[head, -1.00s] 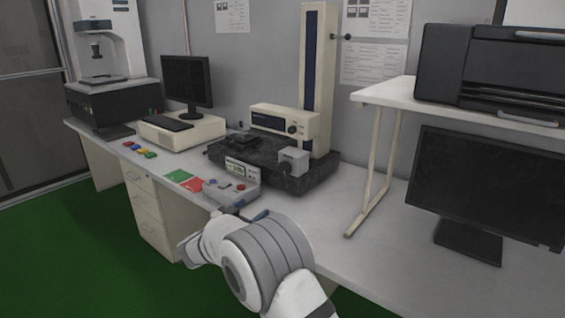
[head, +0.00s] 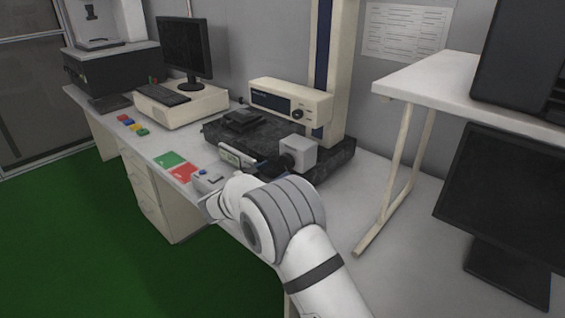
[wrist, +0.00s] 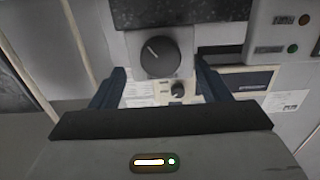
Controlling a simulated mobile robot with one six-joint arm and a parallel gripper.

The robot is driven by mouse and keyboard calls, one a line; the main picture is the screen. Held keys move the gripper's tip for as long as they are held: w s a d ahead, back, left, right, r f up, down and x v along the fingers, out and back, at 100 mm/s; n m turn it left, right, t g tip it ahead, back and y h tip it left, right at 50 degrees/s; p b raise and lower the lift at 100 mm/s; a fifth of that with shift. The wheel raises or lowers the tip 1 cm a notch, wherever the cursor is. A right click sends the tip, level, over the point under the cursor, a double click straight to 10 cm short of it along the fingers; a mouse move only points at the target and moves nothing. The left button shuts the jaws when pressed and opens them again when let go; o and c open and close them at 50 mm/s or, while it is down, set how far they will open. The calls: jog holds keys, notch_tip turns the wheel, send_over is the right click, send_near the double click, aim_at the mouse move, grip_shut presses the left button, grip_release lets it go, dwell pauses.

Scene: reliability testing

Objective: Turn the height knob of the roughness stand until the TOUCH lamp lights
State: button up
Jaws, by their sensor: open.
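The roughness stand has a dark granite base (head: 225,132), a cream column (head: 340,70) and a cream drive unit (head: 275,95). A grey block (head: 300,152) at its front right carries a dark round knob (head: 287,160). In the wrist view the large knob (wrist: 160,57), with a white pointer line, lies ahead between and beyond the tips of my open gripper (wrist: 160,68). The gripper seems empty and off the knob. A panel with a reddish lamp (wrist: 304,19) and a green lamp (wrist: 293,48) is at upper right; its labels are unreadable.
A small control box (head: 205,180) is partly behind my arm at the bench front. Red (head: 184,173) and green (head: 170,159) squares lie left of it. A white shelf (head: 450,85) and a dark monitor (head: 510,200) stand right. Bare bench lies right of the base.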

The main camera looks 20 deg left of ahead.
aim_at(284, 164)
jog(key=x, duration=0.5)
jog(key=shift+w, duration=0.1)
jog(key=c, duration=0.9)
jog(key=shift+a, duration=0.25)
jog(key=shift+c, duration=0.4)
jog(key=shift+d, duration=0.25)
